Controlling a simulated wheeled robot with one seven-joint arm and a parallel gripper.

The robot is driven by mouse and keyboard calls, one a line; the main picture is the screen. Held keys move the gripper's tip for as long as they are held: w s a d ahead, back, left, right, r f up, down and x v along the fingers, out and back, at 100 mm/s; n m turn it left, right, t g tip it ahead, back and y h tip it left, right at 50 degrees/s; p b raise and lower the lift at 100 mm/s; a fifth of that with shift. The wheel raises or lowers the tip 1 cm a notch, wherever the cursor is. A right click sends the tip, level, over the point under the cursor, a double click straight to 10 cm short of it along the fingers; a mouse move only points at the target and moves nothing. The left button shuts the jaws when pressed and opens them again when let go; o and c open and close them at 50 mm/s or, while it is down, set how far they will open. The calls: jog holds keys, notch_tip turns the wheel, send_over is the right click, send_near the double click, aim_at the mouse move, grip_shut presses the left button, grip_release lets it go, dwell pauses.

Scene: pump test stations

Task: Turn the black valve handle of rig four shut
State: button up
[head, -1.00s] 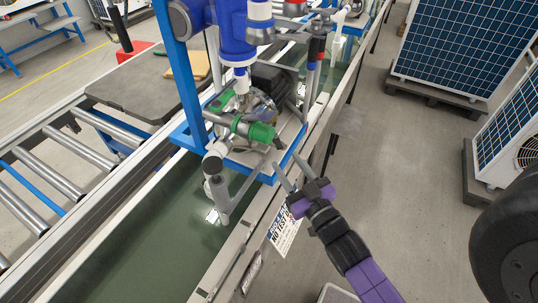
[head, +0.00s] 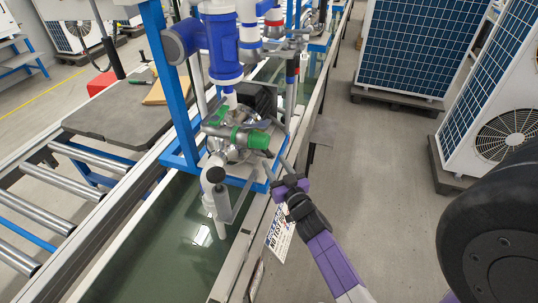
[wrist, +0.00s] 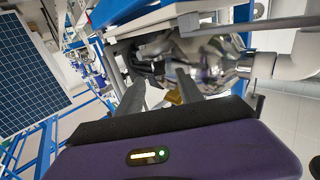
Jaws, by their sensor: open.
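The nearest rig is a blue frame (head: 168,85) with a blue cylinder housing (head: 222,45), a metal pump and a green-ended fitting (head: 258,139). I cannot read its number. A dark round part (head: 215,175) sits on the piping at its lower front; I cannot tell whether it is the black valve handle. My gripper (head: 277,161) is open and empty at the rig's right front corner, just right of the green fitting. In the wrist view its fingers (wrist: 158,92) point at the metal pump body (wrist: 210,62), with a blurred dark part (wrist: 150,68) between and beyond them.
The rig stands over a long green trough (head: 150,250) with a pale edge. A printed sign (head: 279,235) hangs beneath my gripper. A roller conveyor (head: 60,180) lies left. Solar panels (head: 415,45) and a fan unit (head: 505,130) stand right; the grey floor between is clear.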

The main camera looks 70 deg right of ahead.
aim_at(270, 157)
jog(key=shift+p+x, duration=0.35)
jog(key=shift+x, duration=2.2)
grip_shut()
